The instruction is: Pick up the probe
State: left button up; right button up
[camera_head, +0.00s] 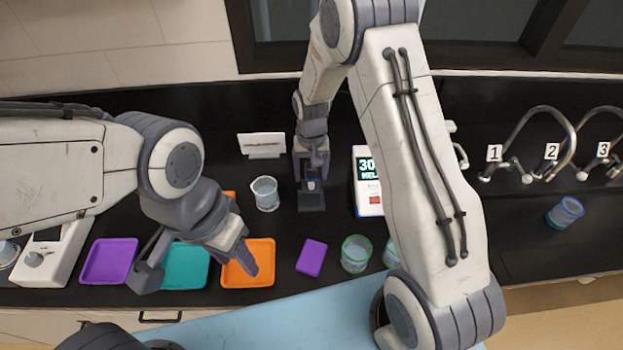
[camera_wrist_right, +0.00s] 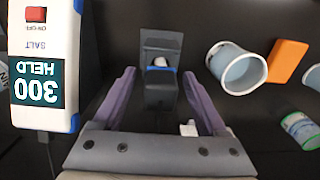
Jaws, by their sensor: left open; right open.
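The probe (camera_wrist_right: 160,62) shows as a small white end with a blue band in a dark stand (camera_wrist_right: 160,95) in the right wrist view. In the head view the dark stand (camera_head: 312,201) is on the black counter, left of the meter. My right gripper (camera_wrist_right: 158,76) is open, its two purple-grey fingers apart on either side of the stand, with nothing held. The probe's lower part is hidden in the stand. The white meter (camera_head: 368,183) reads 300 HELD; it also shows in the right wrist view (camera_wrist_right: 45,65). My left gripper (camera_head: 196,268) is open and empty over the trays.
A clear beaker (camera_head: 265,193) stands left of the stand, near a white sign (camera_head: 262,144). Purple (camera_head: 108,262), teal (camera_head: 185,268) and orange (camera_head: 250,278) trays lie in front. A purple block (camera_head: 311,257) and green-rimmed beaker (camera_head: 355,254) are near the edge. Numbered taps (camera_head: 552,150) are right.

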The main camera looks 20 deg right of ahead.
jog(key=shift+f, duration=0.35)
grip_shut()
